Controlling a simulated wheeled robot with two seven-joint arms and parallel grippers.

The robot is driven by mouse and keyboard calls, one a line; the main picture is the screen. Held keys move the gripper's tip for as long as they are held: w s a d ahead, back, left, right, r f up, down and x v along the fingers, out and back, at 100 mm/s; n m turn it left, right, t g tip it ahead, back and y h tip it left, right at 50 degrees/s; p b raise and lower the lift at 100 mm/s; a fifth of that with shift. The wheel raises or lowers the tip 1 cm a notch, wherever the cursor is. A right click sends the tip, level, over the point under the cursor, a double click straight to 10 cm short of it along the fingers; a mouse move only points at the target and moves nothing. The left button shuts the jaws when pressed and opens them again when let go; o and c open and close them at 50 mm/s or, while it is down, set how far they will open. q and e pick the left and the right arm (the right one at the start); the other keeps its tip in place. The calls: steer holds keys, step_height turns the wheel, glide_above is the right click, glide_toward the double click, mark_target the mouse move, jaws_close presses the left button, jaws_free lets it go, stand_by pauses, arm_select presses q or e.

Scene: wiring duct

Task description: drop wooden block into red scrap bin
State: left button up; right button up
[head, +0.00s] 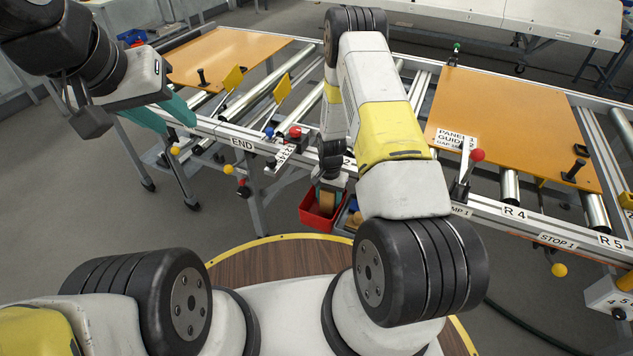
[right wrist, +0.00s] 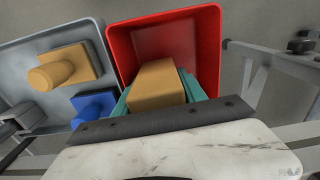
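The wooden block (right wrist: 158,85) is tan and sits between the teal fingers of my right gripper (right wrist: 160,98), which touch it on both sides. The red scrap bin (right wrist: 170,35) opens beneath the block in the right wrist view, and its inside looks empty apart from what the block and gripper hide. In the head view the red bin (head: 314,219) hangs near the conveyor front, with my right gripper (head: 329,194) pointing down over it. I cannot tell the block's exact height against the rim. My left gripper (head: 172,114) is empty, its teal fingers apart, at the upper left.
A grey bin (right wrist: 30,50) beside the red one holds a tan knobbed piece (right wrist: 62,70) and a blue piece (right wrist: 92,106). The conveyor frame (head: 240,143) with orange panels (head: 510,115) stands behind. A red knob (head: 295,131) and a red-topped lever (head: 477,155) stick up along it.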

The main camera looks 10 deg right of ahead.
steer(key=o, duration=0.4)
steer(key=shift+c, duration=0.2)
steer(key=shift+s+d, duration=0.1)
steer(key=shift+d, duration=0.05)
step_height(320, 180, up, 8)
steer(key=shift+f, duration=0.2)
steer(key=shift+a+r, duration=0.15)
steer(key=shift+a, duration=0.05)
